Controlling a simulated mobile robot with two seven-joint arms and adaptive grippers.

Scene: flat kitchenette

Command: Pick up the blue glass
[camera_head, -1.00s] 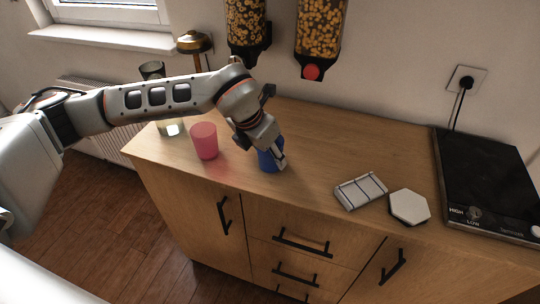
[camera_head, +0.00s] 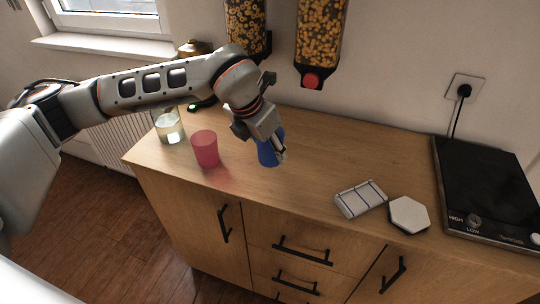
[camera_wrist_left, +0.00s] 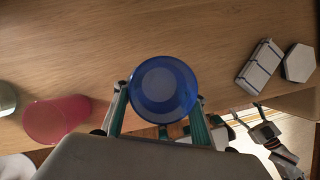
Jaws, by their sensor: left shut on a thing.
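The blue glass (camera_head: 267,152) is in my left gripper (camera_head: 274,146) over the counter, right of the pink glass. In the left wrist view the blue glass (camera_wrist_left: 163,90) shows its round form between the two fingers of my left gripper (camera_wrist_left: 160,112). The gripper is shut on the glass. The head view does not clearly show a gap between the glass and the wood. The gripper and wrist hide part of the glass. My right gripper (camera_wrist_left: 265,130) seems to show low at the right of the left wrist view, too small to read.
A pink glass (camera_head: 205,149) and a clear glass (camera_head: 170,127) stand left on the counter (camera_head: 310,140). A segmented white block (camera_head: 361,198), a white hexagon (camera_head: 409,214) and a black hotplate (camera_head: 485,185) are to the right. Dispensers (camera_head: 320,40) hang above. Counter between is clear.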

